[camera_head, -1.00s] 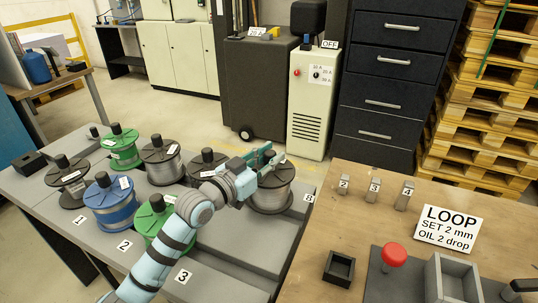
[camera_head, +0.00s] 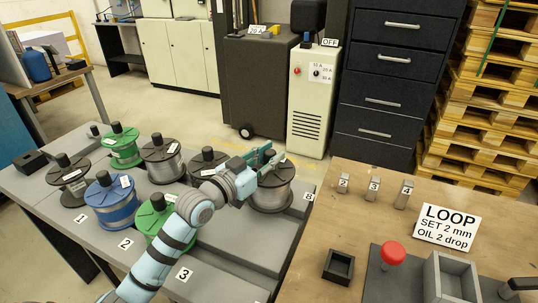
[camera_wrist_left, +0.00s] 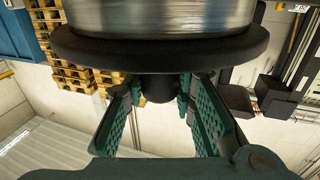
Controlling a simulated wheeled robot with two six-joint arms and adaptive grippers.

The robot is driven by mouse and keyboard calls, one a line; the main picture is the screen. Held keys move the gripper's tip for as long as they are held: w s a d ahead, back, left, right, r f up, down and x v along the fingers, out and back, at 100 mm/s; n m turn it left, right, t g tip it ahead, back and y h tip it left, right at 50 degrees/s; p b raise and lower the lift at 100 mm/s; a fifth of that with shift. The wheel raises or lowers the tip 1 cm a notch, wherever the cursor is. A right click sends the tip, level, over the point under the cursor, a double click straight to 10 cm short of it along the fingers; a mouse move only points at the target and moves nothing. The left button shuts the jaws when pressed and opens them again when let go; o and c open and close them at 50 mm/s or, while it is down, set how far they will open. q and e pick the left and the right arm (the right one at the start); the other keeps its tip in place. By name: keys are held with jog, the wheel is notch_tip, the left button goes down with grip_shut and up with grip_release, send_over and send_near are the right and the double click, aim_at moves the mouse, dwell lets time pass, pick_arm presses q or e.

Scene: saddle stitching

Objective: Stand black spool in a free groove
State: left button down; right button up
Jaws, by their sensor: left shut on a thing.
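The black spool (camera_head: 271,198), with black flanges and silver wire, stands upright at the right end of the grey grooved bench, beside the label 8. My left gripper (camera_head: 266,158) is shut on the black knob at its top. In the left wrist view the fingers sit on both sides of the knob (camera_wrist_left: 157,90), below the wide black flange (camera_wrist_left: 160,50). I cannot tell whether its lower flange rests in a groove or hangs just above. My right gripper is not in view.
On the bench stand green spools (camera_head: 122,150), a blue spool (camera_head: 112,206) and other black-flanged spools (camera_head: 160,163). A bare grey stretch (camera_head: 240,238) lies in front of the held spool. The wooden table (camera_head: 310,233) with a black box (camera_head: 338,266) adjoins on the right.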

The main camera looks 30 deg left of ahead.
pick_arm(q)
jog(key=shift+r, duration=0.25)
dwell(0.7)
jog(key=shift+f+b, duration=1.6)
jog(key=shift+f, duration=0.55)
dwell(0.3)
jog(key=c, duration=1.3)
grip_release()
jog(key=shift+s, duration=0.1)
jog(key=shift+f, duration=0.3)
jog(key=v, duration=0.7)
jog(key=shift+s+r, duration=0.2)
jog(key=shift+s, duration=0.05)
